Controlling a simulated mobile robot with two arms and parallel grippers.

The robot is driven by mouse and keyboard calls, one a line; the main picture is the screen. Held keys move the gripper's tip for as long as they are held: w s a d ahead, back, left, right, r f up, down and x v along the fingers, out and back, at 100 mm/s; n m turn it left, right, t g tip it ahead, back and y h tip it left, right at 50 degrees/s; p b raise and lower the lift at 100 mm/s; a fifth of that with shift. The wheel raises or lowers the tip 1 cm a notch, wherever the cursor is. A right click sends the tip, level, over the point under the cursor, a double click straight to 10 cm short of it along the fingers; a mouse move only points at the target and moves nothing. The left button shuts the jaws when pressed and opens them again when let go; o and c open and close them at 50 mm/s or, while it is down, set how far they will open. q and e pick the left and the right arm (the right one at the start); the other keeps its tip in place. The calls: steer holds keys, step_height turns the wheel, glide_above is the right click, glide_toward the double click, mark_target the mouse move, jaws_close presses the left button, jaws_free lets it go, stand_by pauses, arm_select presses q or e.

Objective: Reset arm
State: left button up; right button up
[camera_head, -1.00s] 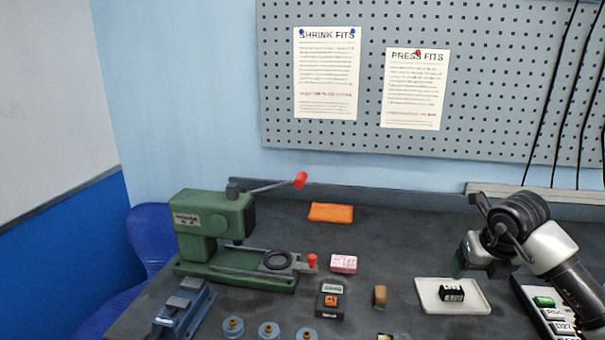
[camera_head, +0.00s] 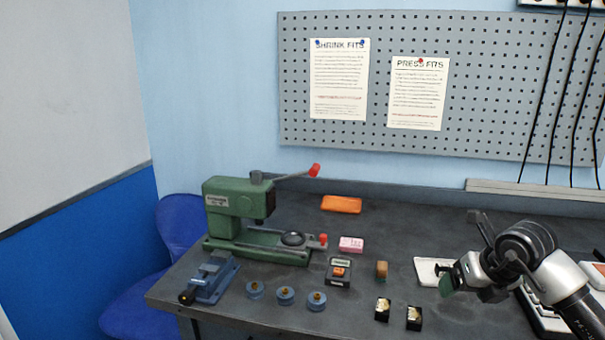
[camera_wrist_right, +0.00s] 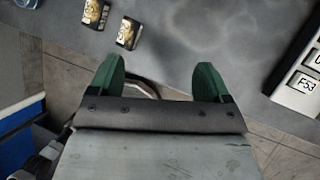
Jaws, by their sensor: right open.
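My right gripper (camera_head: 455,284) is in the head view at the right, over the bench beside a white tray (camera_head: 427,268) and partly covering it. In the right wrist view its two green fingers (camera_wrist_right: 160,78) are spread apart with nothing between them. The fingertips point toward the bench's front edge area, with grey bench top and floor tiles behind. My left gripper is in neither view.
A green press (camera_head: 255,240), a blue vise (camera_head: 212,278) and several blue round holders (camera_head: 286,295) stand at left. Two small black blocks (camera_head: 383,309) sit near the front edge. A labelled white case (camera_head: 545,312) lies at right. The back middle bench is mostly clear.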

steer(key=s+a+n+t+y, duration=0.1)
steer(key=s+a+n+y, duration=0.15)
steer(key=a+y, duration=0.85)
steer(key=s+a+r+m+t+y, duration=0.3)
steer(key=s+a+r+m+t, duration=0.3)
steer(key=m+t, duration=0.4)
steer(key=s+d+f+m+h, duration=0.2)
steer(key=d+f+m+h, duration=0.3)
steer(key=f+m+h, duration=0.55)
steer(key=s+d+f+m+h, duration=0.4)
steer(key=m+h, duration=0.4)
steer(key=m, duration=0.5)
steer(key=s+a+f+m+g+y, duration=0.1)
steer(key=s+f+g, duration=0.55)
steer(key=s, duration=0.25)
steer(key=s+a+f+m+g+y, duration=0.2)
steer(key=s+f+g, duration=0.45)
steer(key=s, duration=0.25)
step_height(320, 180, down, 23)
steer(key=g+p, duration=0.1)
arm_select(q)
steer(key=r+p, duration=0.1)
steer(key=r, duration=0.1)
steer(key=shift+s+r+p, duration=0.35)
arm_select(e)
steer(key=s+d+f+g, duration=0.1)
steer(key=s+d+f, duration=0.2)
steer(key=s+f, duration=1.3)
steer(key=shift+n, duration=0.3)
